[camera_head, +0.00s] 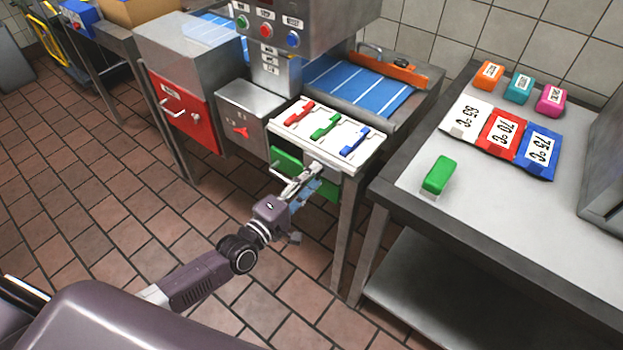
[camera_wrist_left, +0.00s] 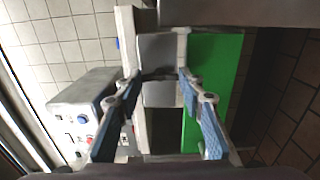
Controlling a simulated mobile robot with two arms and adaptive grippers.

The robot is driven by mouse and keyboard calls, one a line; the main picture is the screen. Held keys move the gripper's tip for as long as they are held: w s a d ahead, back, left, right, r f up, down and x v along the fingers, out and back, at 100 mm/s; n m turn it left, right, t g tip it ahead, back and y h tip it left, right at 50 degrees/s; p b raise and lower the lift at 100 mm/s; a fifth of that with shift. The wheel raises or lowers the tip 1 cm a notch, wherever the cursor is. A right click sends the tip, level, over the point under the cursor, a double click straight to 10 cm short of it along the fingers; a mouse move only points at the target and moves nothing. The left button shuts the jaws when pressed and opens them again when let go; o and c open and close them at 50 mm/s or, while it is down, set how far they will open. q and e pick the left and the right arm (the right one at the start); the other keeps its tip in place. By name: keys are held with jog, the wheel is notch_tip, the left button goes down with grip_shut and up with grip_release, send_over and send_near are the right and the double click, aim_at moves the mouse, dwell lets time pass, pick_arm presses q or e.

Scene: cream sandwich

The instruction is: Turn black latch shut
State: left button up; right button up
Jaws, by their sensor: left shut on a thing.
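My left gripper (camera_head: 312,172) reaches in from the lower left to the front of the machine, just below a white tray (camera_head: 362,160). In the left wrist view the fingers of my left gripper (camera_wrist_left: 160,77) are shut on a dark bar, which looks like the black latch (camera_wrist_left: 160,75). The bar lies across the gap between the fingertips, in front of grey metal. A green panel (camera_wrist_left: 212,80) is right beside it; the green panel (camera_head: 287,160) also shows behind the gripper in the head view. The latch is hidden in the head view. My right gripper is not in view.
Red, green and blue handles lie on the white tray. A metal box with a red front (camera_head: 186,118) stands to the left. The steel table (camera_head: 410,196) at right holds a green block (camera_head: 437,176), temperature cards and several small coloured blocks. The tiled floor (camera_head: 90,210) is clear.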

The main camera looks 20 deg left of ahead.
pick_arm(q)
jog(key=o, duration=1.2)
jog(key=shift+c, duration=0.2)
jog(key=shift+s, duration=0.1)
jog(key=v, duration=1.2)
